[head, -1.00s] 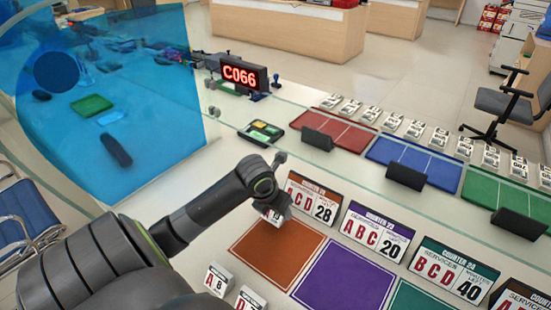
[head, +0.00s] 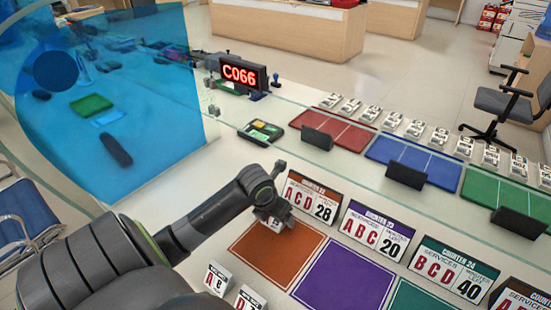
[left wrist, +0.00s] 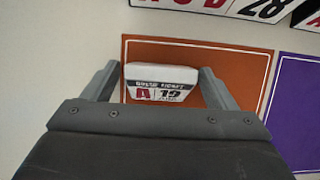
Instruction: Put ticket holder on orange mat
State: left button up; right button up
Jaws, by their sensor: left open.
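The orange mat (head: 275,262) lies on the counter, in front of the sign for counter 22. A small white ticket holder (left wrist: 160,84) with a red letter and the number 19 is over the mat's left part in the left wrist view. In the head view it is mostly hidden under my left gripper (head: 272,218), near the mat's back edge. My left gripper (left wrist: 157,88) is open, with one finger on each side of the holder. I cannot tell whether the fingers touch it. My right gripper is not in view.
A purple mat (head: 345,277) lies to the right of the orange one. Counter signs (head: 310,197) stand behind the mats. Other ticket holders (head: 217,278) stand at the front left. A glass panel edge (head: 345,169) runs behind the signs.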

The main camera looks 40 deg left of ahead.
pick_arm(q)
jog(key=p+v, duration=0.1)
jog(key=v, duration=1.1)
jog(key=shift+d+r, duration=0.1)
jog(key=shift+r, duration=0.1)
